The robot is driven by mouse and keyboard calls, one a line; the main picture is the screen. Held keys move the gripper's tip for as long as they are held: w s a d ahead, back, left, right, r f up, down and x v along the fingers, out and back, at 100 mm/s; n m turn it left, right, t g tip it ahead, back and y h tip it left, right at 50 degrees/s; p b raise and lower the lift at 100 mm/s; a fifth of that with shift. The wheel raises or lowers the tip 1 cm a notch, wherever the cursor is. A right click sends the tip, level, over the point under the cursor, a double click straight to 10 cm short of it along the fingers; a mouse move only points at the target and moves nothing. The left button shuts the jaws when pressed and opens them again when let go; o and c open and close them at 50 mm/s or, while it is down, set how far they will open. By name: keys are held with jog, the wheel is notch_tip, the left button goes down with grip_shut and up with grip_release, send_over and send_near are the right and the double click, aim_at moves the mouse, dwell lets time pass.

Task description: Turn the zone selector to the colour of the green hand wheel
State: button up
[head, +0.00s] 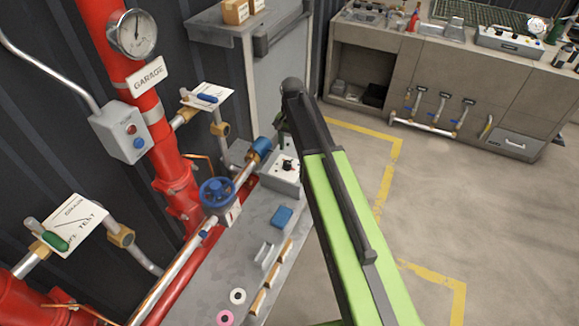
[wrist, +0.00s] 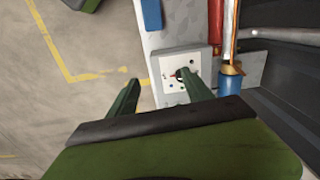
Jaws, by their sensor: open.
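The zone selector appears to be the grey box (head: 281,178) with a white face and dark knob, at the bench's far end. In the wrist view, its white plate (wrist: 171,88) shows a dark knob and small coloured marks, too small to read; the right finger partly covers it. The hand wheel (head: 217,195) I see is blue, on the pipe left of the box; no green hand wheel shows. A green lever handle (head: 55,241) is at the left.
Red pipes (head: 180,190) and a gauge (head: 133,34) stand left. A blue block (head: 282,216) and several small parts lie on the grey bench (head: 205,295). A blue-ended pipe fitting (wrist: 230,85) stands close right of the plate. Open floor (head: 370,225) lies right.

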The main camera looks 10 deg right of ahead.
aim_at(288, 163)
jog(key=w+f+m+b, duration=0.1)
jog(key=w+m, duration=0.2)
jog(key=w, duration=0.6)
jog(key=shift+w+f+m, duration=0.35)
jog(key=shift+f+m, duration=0.05)
notch_tip(288, 163, down, 18)
jog(key=b, duration=1.7)
jog(key=shift+r+b, duration=0.25)
jog(key=shift+b, duration=0.1)
jog(key=shift+r, duration=0.15)
jog(key=shift+c, duration=0.3)
jog(key=c, duration=1.2)
jog(key=shift+d, duration=0.5)
grip_shut()
jog(key=shift+a, duration=0.3)
